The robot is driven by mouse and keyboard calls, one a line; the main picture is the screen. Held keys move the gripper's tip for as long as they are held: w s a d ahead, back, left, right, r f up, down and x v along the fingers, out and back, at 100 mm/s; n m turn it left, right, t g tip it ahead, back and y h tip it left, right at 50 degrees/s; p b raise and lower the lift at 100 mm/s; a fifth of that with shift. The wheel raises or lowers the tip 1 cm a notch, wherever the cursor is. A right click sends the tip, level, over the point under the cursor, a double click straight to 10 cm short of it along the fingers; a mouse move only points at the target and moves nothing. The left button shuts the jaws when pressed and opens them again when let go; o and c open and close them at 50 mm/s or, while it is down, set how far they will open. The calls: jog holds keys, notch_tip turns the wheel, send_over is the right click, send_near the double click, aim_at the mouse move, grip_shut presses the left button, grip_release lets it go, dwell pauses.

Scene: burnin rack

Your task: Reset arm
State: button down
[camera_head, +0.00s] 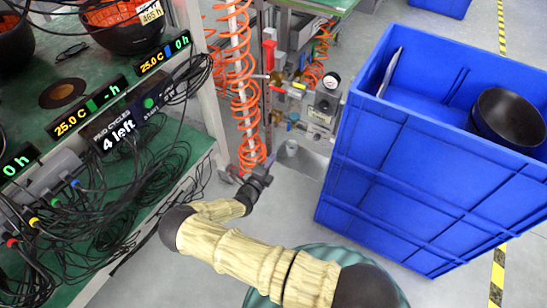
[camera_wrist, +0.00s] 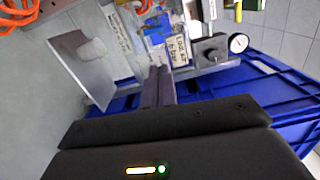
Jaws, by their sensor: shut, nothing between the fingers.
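My arm reaches up from the bottom of the head view, bent at a dark elbow joint. My gripper (camera_head: 262,172) is at its far end, in the gap between the green bench and the blue crate, in front of the orange coiled hoses. In the wrist view my gripper (camera_wrist: 158,72) has its two dark fingers together with nothing between them. The fingers point toward the air fittings and gauge. From these views I cannot tell the exact gap between the fingertips and the fittings.
A blue crate (camera_head: 400,190) on the right holds a black bowl (camera_head: 508,117) and a thin light item. The green bench (camera_head: 185,150) on the left carries cables and lit displays. Orange hoses (camera_head: 238,80) and a pressure gauge (camera_head: 331,81) stand behind. Grey floor shows between.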

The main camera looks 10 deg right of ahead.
jog(key=shift+s+a, duration=0.25)
jog(key=shift+s, duration=0.15)
jog(key=s+d+r+m+g, duration=0.45)
jog(key=d+m+g, duration=0.2)
jog(key=m, duration=0.45)
jog(key=s+d+r+m+g, duration=0.45)
jog(key=s+m+g, duration=0.2)
jog(key=m, duration=0.45)
jog(key=s+a+r+m+y, duration=0.1)
jog(key=s+r+m+y, duration=0.5)
jog(key=r+m, duration=0.5)
jog(key=s+r+m+y, duration=0.4)
jog(key=s+r+m, duration=0.45)
jog(key=m, duration=0.45)
notch_tip(320, 180, up, 36)
jog(key=w+p, duration=0.1)
jog(key=p, duration=3.4)
jog(key=shift+a+f+t, duration=0.2)
jog(key=shift+f+t, duration=0.05)
jog(key=shift+t, duration=0.05)
